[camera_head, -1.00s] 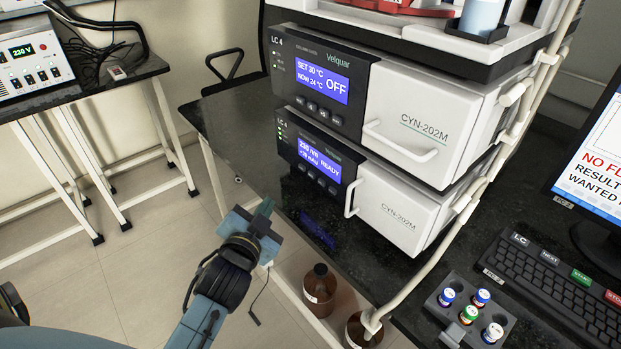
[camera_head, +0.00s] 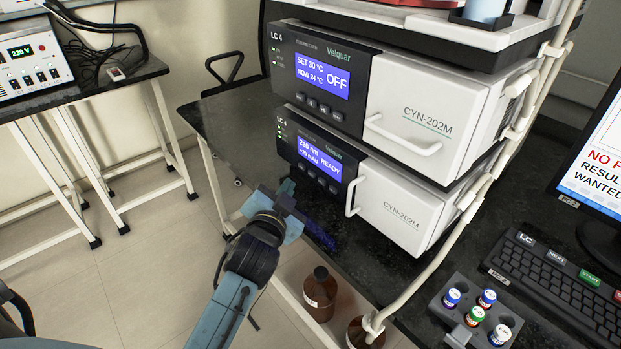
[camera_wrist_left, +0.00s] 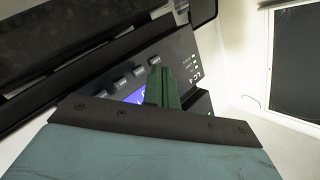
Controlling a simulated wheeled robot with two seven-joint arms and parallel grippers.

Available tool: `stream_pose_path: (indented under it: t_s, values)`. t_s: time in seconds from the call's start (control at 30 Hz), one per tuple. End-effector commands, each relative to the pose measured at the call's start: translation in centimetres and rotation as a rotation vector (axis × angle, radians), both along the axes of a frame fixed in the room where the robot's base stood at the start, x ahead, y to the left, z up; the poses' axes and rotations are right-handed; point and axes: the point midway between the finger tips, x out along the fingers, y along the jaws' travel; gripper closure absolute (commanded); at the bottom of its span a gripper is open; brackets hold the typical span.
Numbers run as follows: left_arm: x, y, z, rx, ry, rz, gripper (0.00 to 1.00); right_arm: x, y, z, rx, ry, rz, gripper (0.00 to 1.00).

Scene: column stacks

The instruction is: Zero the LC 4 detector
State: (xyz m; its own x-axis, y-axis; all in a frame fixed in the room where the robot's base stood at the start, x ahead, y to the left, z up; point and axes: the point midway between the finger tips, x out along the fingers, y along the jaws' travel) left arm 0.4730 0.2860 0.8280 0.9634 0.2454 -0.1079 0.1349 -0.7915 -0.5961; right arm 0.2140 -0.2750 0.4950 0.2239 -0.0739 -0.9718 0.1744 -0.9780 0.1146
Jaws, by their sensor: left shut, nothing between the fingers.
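The LC 4 detector (camera_head: 398,208) is the lower white unit of the stack, with a black front panel. Its blue screen (camera_head: 320,159) reads 230 nm, a mAU value that looks like +29, and READY. A row of small buttons (camera_head: 317,178) sits below the screen. My left gripper (camera_head: 287,188) is shut and empty, in front of the panel's lower left part. In the left wrist view its green fingers (camera_wrist_left: 162,88) cover part of the screen (camera_wrist_left: 128,97), beside several panel buttons (camera_wrist_left: 138,71). I cannot tell whether the fingertips touch the panel. My right gripper is out of view.
An LC 4 column oven (camera_head: 425,105) reading OFF sits on the detector. Brown bottles (camera_head: 320,295) stand below the bench edge. A vial rack (camera_head: 452,316), keyboard (camera_head: 560,285) and monitor (camera_head: 595,165) are at the right. The bench left of the stack (camera_head: 228,125) is clear.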

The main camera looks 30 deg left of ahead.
Motion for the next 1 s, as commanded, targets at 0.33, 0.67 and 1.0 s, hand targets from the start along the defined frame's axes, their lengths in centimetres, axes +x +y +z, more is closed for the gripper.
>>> stream_pose_path:
  t_s: [0.33, 0.67, 1.0]
  values:
    - [2.5, -1.0, 0.1, 0.000, -0.001, 0.001, 1.00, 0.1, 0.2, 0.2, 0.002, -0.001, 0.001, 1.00]
    - [2.6, -1.1, 0.0, 0.001, 0.000, 0.001, 1.00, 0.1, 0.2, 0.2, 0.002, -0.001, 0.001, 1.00]
    - [2.6, -1.0, 0.0, 0.001, 0.000, 0.001, 1.00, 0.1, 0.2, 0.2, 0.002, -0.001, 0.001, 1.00]
